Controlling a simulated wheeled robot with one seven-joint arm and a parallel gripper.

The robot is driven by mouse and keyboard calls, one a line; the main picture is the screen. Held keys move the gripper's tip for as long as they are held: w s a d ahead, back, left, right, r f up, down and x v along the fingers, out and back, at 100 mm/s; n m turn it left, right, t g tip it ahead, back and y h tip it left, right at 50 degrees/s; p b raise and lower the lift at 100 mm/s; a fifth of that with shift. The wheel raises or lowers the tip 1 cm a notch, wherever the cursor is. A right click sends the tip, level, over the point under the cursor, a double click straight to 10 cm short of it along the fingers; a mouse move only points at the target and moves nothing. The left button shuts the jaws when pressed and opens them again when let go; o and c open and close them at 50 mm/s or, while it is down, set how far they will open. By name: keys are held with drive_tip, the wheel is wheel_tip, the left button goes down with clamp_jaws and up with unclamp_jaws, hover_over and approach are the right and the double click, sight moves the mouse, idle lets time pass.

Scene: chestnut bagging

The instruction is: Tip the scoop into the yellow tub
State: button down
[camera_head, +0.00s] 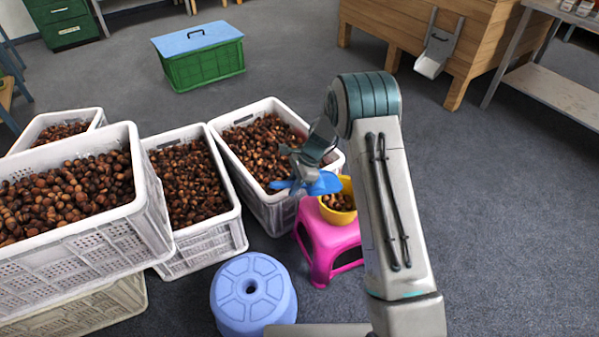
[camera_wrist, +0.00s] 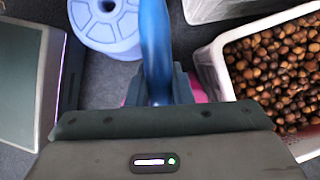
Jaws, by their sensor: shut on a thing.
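The blue scoop (camera_head: 322,184) is held by my gripper (camera_head: 306,165) just above and to the left of the yellow tub (camera_head: 337,217) in the head view. In the wrist view my gripper (camera_wrist: 160,92) is shut on the scoop's blue handle (camera_wrist: 156,45), which runs up the picture. The yellow tub stands on a pink stool (camera_head: 325,240) and has some chestnuts in it. The scoop and my gripper hide its left part. I cannot tell how far the scoop is tilted or whether chestnuts are in it.
A white crate of chestnuts (camera_head: 262,205) stands right behind the tub, with several more crates to the left. A round blue stool (camera_head: 252,290) is in front. A green box with a blue lid (camera_head: 203,65) stands further back. The floor to the right is clear.

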drive_tip(key=shift+s+a+f+t+h+p, duration=0.15)
drive_tip(key=shift+t+h+p, duration=0.1)
drive_tip(key=shift+h+p, duration=0.4)
drive_tip(key=shift+w+a+f+t+h+p, duration=0.2)
drive_tip(key=shift+h+p, duration=0.25)
drive_tip(key=shift+h, duration=0.4)
drive_tip(key=shift+a+p+v, duration=0.15)
drive_tip(key=shift+p+v, duration=0.4)
drive_tip(key=shift+v, duration=0.2)
drive_tip(key=shift+a+p+v, duration=0.15)
drive_tip(key=shift+p+v, duration=0.4)
drive_tip(key=shift+v, duration=0.2)
drive_tip(key=shift+s+r, duration=0.15)
drive_tip(key=shift+s, duration=0.05)
